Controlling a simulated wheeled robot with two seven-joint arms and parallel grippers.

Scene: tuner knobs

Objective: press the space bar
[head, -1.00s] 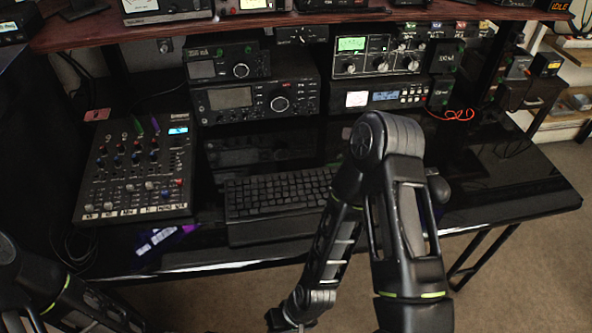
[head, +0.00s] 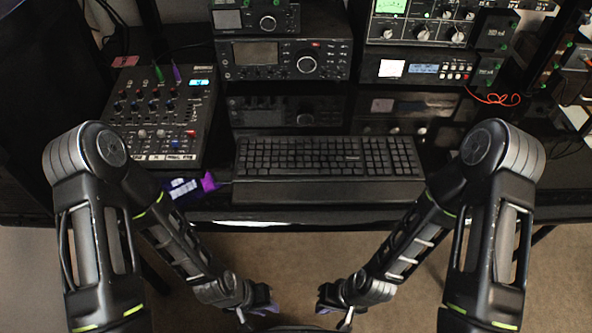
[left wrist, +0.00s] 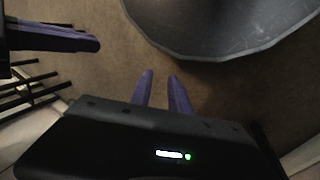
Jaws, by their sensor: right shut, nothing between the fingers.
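The black keyboard (head: 330,190) lies on the dark desk, with a wide palm rest along its front. Its space bar is in the lowest key row but is too dark to pick out clearly. My left gripper (head: 268,300) is low in front of the desk, away from the keyboard. In the left wrist view its two purple fingers (left wrist: 161,76) have a narrow gap between them, with carpet showing through. My right gripper (head: 325,300) faces it, also below the desk edge. It shows in the left wrist view (left wrist: 92,43) at the upper left, shut and empty.
An audio mixer (head: 163,115) stands left of the keyboard. Radios (head: 285,60) and other units are stacked behind it. A purple-and-white item (head: 190,188) lies by the keyboard's left end. A red cable (head: 495,98) lies at the right. Carpet is below the desk's front edge.

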